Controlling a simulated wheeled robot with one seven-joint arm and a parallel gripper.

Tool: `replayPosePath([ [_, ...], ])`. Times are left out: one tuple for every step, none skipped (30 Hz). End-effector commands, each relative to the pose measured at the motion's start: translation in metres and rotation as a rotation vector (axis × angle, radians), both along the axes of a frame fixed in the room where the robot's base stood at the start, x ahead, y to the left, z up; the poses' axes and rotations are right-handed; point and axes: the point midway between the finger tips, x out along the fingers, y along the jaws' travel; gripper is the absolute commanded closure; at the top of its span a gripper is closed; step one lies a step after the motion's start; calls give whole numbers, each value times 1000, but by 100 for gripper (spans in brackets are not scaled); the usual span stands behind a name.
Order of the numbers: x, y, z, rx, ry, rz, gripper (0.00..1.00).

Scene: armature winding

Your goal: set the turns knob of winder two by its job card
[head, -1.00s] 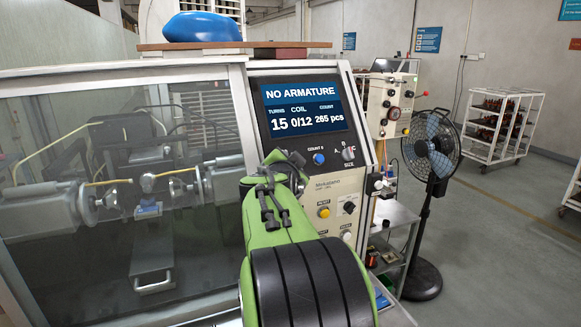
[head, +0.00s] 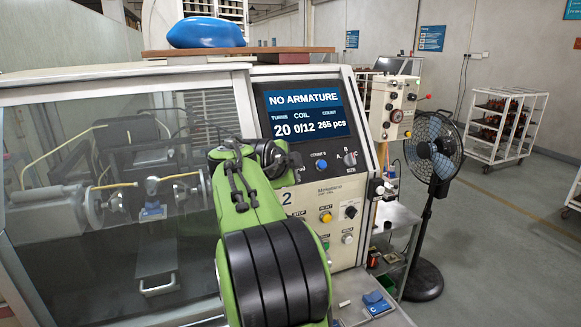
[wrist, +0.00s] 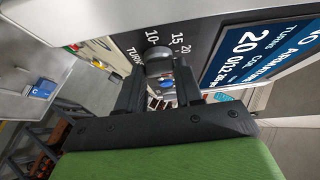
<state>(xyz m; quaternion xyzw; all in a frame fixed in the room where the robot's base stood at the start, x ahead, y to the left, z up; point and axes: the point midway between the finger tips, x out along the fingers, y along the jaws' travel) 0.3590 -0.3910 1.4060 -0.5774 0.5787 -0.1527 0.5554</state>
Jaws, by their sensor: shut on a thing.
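The winder two (head: 287,197), marked with a 2, fills the left and middle of the head view. Its screen (head: 306,108) reads NO ARMATURE, turns 20, coil 0/12, count 265 pcs; it also shows in the wrist view (wrist: 262,55). The turns knob (wrist: 158,60) is a dark round knob beside a printed scale of 10, 15 and 20. My gripper (wrist: 158,80) is shut on it, one finger on each side. In the head view my green arm hides the knob and gripper. I cannot make out a job card.
A clear guard (head: 110,200) covers the spindles on the left. More knobs and buttons, including a yellow one (head: 326,217), sit right of my arm. A black fan (head: 433,150) and a white rack (head: 498,125) stand further right. Open floor lies at right.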

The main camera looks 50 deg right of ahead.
Motion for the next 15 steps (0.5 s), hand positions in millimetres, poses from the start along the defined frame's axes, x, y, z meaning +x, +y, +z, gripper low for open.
replayPosePath([
  [1,1,-1,6,0,0,95],
  [1,1,-1,7,-1,-1,95],
  [1,0,-1,9,-2,-2,95],
  [1,1,-1,9,-1,-3,95],
  [1,0,-1,10,-2,-3,95],
  [1,0,-1,10,-2,-3,95],
  [1,0,-1,10,-2,-3,95],
  [1,1,-2,10,-2,-3,95],
  [1,0,-2,10,-2,-3,95],
  [1,0,-2,10,-2,-3,95],
  [1,0,-2,10,-2,-3,95],
  [1,0,-2,9,-1,-3,95],
  [1,1,-2,9,-1,-3,95],
  [1,0,-2,9,-1,-3,62],
  [1,0,-2,9,-1,-3,55],
])
